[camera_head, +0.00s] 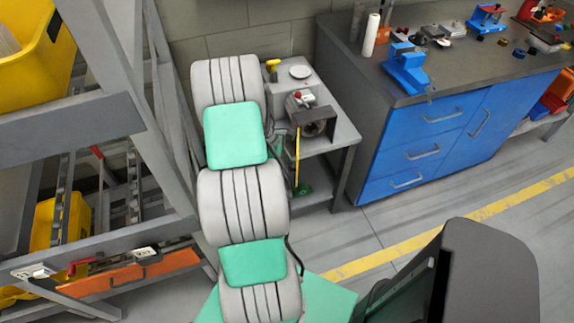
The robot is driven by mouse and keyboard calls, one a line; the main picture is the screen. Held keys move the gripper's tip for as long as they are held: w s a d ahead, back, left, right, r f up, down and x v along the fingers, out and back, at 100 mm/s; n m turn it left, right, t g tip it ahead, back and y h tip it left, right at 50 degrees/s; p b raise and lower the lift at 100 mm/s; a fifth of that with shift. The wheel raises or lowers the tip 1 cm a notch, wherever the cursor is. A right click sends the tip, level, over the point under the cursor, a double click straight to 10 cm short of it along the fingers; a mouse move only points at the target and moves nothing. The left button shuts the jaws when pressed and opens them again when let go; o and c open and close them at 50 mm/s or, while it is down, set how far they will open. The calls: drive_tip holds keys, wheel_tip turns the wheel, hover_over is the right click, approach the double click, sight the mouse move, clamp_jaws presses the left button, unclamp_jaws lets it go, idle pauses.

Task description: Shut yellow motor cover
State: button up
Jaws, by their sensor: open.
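A grey motor-like unit (318,128) with a dark square frame and a round opening stands on a small grey table in the upper middle of the head view. A thin yellow panel (297,160), seen almost edge-on, hangs at the left of the dark frame and reaches below the table top. It looks like the yellow motor cover, standing open away from the opening. My arm with its white and teal links rises to the left of the small table. My gripper is not visible in the head view.
The small table (345,130) also holds a white round dish (300,72) and a yellow-handled item (272,64). A blue workbench (420,145) with tools stands right. A grey rack (150,130) with yellow bins stands close left. Floor before the workbench is clear.

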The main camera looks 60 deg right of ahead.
drive_tip(key=shift+c, duration=0.3)
clamp_jaws()
idle(1.0)
